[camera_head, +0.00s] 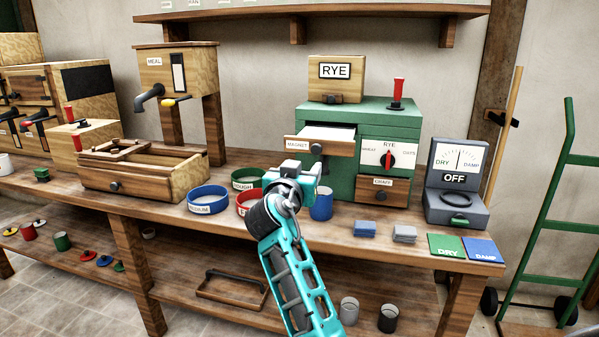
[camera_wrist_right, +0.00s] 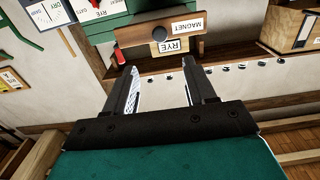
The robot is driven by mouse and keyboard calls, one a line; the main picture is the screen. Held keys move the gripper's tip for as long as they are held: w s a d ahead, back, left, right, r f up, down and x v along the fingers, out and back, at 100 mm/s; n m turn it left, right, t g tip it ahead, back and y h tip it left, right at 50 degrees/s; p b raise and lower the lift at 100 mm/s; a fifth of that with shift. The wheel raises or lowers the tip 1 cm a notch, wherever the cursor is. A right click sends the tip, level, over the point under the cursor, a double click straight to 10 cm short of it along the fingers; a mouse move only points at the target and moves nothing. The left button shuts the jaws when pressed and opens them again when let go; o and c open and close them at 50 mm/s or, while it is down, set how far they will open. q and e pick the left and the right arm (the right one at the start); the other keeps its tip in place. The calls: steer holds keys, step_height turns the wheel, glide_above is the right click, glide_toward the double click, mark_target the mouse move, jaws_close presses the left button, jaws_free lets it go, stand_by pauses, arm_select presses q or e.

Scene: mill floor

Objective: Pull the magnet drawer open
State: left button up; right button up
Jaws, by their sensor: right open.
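The magnet drawer (camera_head: 300,143) is the upper left drawer of the green mill cabinet (camera_head: 375,119). Its wooden front stands out from the cabinet, and a pale inside shows behind it. A dark round knob (camera_head: 316,149) is on the front. In the right wrist view the drawer front (camera_wrist_right: 136,37) is upside down, with its label and knob (camera_wrist_right: 158,33) beyond my fingertips. My right gripper (camera_head: 305,170) is in front of and below the drawer, open, with nothing between its fingers (camera_wrist_right: 162,72). My left gripper is out of view.
The crank drawer (camera_head: 383,191) is shut at the cabinet's lower right. Blue (camera_head: 208,199), green and red rings and a blue cup (camera_head: 322,205) stand on the bench near my right gripper. A grey moisture meter (camera_head: 457,190) stands at the right.

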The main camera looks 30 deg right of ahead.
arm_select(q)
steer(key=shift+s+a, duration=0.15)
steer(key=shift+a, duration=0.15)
arm_select(e)
steer(key=shift+s+a, duration=0.15)
stand_by(0.3)
